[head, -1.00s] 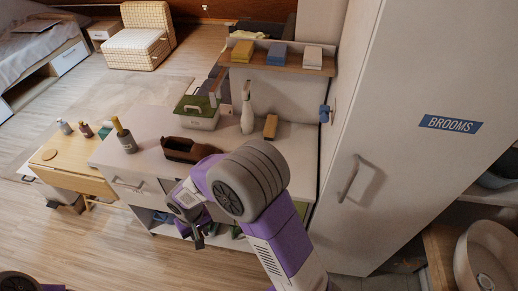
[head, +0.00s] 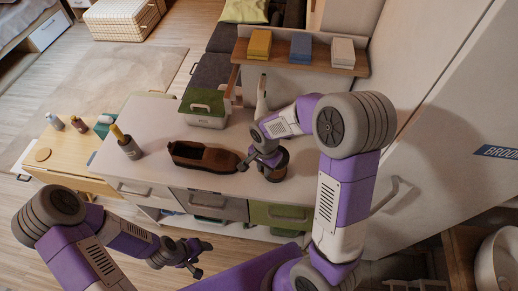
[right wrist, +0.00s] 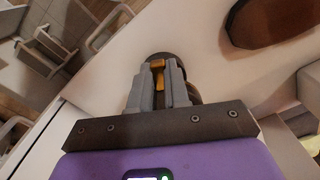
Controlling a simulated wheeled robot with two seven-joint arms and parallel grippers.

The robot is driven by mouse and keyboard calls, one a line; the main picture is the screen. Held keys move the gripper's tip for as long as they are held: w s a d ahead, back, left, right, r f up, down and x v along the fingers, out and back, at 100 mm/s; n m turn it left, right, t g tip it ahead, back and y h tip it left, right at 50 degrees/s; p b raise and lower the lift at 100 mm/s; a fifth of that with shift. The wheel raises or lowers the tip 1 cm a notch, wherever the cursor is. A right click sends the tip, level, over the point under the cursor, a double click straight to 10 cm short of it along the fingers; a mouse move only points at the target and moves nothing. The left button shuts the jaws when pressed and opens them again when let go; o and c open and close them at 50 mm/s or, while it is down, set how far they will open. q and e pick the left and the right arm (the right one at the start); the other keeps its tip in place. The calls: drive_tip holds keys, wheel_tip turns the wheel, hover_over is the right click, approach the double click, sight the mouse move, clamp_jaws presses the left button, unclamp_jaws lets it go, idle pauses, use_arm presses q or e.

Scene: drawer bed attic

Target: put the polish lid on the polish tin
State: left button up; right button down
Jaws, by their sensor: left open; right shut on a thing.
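On the white counter (head: 150,108), a dark round thing (head: 278,172), which looks like the polish tin, stands near the front, right of the brown shoe-like thing. My right gripper (head: 262,160) is over it. In the right wrist view its fingers (right wrist: 160,85) are shut on a small tan-orange piece (right wrist: 158,66), with a dark round edge (right wrist: 160,56) just beyond. This piece seems to be part of the polish lid. The fingers hide whether lid and tin touch. My left gripper (head: 193,260) is open and empty, in front of the counter and below its top.
The brown shoe-like thing (head: 204,157) lies close left of my right gripper. A pot with a yellow-handled tool (head: 128,146), a green-lidded box (head: 203,106) and a white bottle (head: 261,92) stand on the counter. A low wooden table (head: 62,160) is at left.

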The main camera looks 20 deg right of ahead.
drive_tip(key=shift+w+d, duration=0.1)
drive_tip(key=shift+d, duration=0.1)
drive_tip(key=shift+f, duration=0.1)
drive_tip(key=shift+s+f+b, duration=0.25)
drive_tip(key=shift+f+b, duration=0.2)
drive_tip(key=shift+b, duration=0.1)
drive_tip(key=shift+f, duration=0.35)
drive_tip(key=shift+w+f+b, duration=0.1)
drive_tip(key=shift+f+b, duration=1.7)
drive_tip(key=shift+f, duration=0.2)
drive_tip(key=shift+a, duration=0.15)
drive_tip(key=shift+f+b, duration=0.85)
drive_tip(key=shift+b, duration=0.2)
drive_tip(key=c, duration=1)
unclamp_jaws()
